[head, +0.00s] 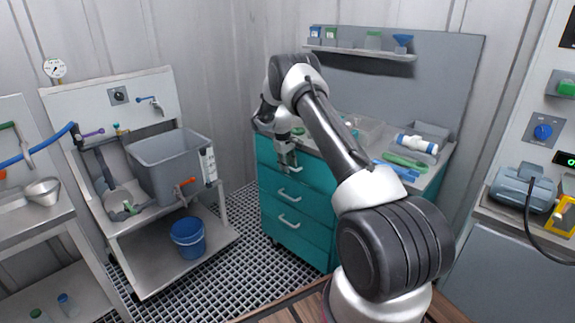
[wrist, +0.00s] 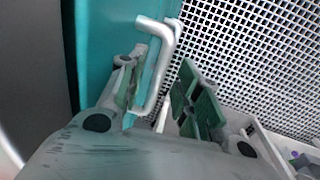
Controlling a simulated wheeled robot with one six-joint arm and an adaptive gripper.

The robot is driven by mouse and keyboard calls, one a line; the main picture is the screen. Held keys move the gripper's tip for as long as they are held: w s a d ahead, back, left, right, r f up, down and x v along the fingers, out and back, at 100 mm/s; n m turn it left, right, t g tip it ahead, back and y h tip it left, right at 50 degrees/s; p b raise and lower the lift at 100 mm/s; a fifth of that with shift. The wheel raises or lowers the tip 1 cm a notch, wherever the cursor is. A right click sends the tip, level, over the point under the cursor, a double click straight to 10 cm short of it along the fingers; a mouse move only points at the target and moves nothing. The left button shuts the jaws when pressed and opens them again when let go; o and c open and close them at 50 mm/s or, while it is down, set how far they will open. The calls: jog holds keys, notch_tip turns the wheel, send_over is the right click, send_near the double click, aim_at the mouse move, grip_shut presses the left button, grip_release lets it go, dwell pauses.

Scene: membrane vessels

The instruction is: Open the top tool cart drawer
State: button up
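The teal tool cart (head: 318,205) stands in the middle of the head view, with three stacked drawers and a silver handle on each. The top drawer (head: 314,172) looks shut, its front flush with those below. My gripper (head: 285,162) is at the top drawer's front and partly hides its handle. In the wrist view the silver handle (wrist: 156,75) lies between the finger pads of my gripper (wrist: 166,98), nearer the left finger. The right finger stands apart from it, with a gap showing. The fingers are open. Whether the left pad touches the handle I cannot tell.
The middle handle (head: 289,196) and the bottom handle (head: 289,222) stick out below. A sink stand with a grey basin (head: 168,165) and a blue bucket (head: 188,238) is to the left. Grated floor (head: 240,250) lies clear before the cart. Bottles and tools lie on its top.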

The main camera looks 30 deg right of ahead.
jog(key=shift+c, duration=0.4)
grip_shut()
jog(key=s+a, duration=0.5)
jog(key=a, duration=0.8)
jog(key=s+a, duration=0.4)
jog(key=a, duration=1)
jog(key=shift+s, duration=0.4)
jog(key=shift+o, duration=0.4)
grip_release()
notch_tip(320, 180, up, 12)
jog(key=a, duration=0.2)
jog(key=shift+s, duration=0.4)
